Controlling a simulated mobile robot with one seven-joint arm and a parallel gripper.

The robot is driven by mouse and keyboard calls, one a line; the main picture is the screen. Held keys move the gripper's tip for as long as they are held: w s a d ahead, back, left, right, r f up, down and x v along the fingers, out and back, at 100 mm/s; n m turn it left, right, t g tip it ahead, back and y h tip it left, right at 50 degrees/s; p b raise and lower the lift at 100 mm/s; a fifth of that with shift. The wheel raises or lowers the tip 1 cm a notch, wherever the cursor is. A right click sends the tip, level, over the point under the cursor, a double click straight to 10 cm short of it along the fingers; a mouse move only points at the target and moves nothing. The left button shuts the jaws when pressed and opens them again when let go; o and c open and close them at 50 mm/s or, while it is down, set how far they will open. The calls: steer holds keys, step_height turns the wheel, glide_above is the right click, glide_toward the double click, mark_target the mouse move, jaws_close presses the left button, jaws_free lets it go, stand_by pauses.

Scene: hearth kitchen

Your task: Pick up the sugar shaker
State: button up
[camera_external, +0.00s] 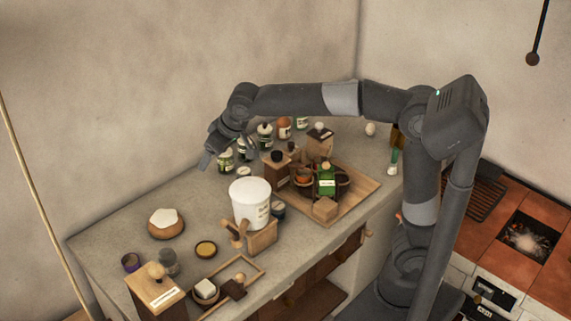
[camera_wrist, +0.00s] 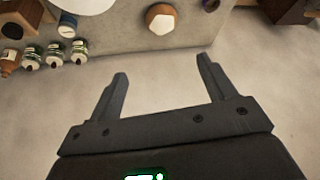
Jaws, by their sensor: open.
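My gripper (camera_external: 207,160) is open and empty, high near the back wall on the left side of the counter. Its two fingers (camera_wrist: 165,92) are spread apart in the wrist view, with only plain surface between them. I cannot tell for certain which item is the sugar shaker. A small grey glass-like container (camera_external: 168,262) stands at the front left of the counter, beside a dark purple-topped jar (camera_external: 131,262), and may be it. My gripper is well away from this container.
A wooden bowl with white contents (camera_external: 165,222) also shows in the wrist view (camera_wrist: 161,18). A white tub (camera_external: 250,204), green-labelled jars (camera_external: 243,150), a wooden tray (camera_external: 357,193) and a wooden box (camera_external: 154,293) crowd the counter. The counter's left corner (camera_external: 95,240) is bare.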

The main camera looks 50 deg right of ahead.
steer(key=w+a+f+n, duration=0.1)
steer(key=a+f, duration=0.1)
steer(key=a, duration=0.6)
steer(key=w+a+f, duration=0.1)
steer(key=a+f, duration=0.2)
steer(key=a, duration=0.5)
glide_above(174, 255)
steer(key=s, duration=0.3)
step_height(174, 255, down, 20)
steer(key=r, duration=0.1)
steer(key=x, duration=0.4)
steer(key=d+x, duration=0.1)
steer(key=x, duration=0.1)
steer(key=shift+f, duration=0.15)
steer(key=shift+a+x, duration=0.1)
steer(key=shift+x, duration=1.4)
steer(key=shift+a+x, duration=0.15)
steer(key=shift+x, duration=1.4)
steer(key=shift+s, duration=0.2)
steer(key=shift+c, duration=0.2)
steer(key=c, duration=1.1)
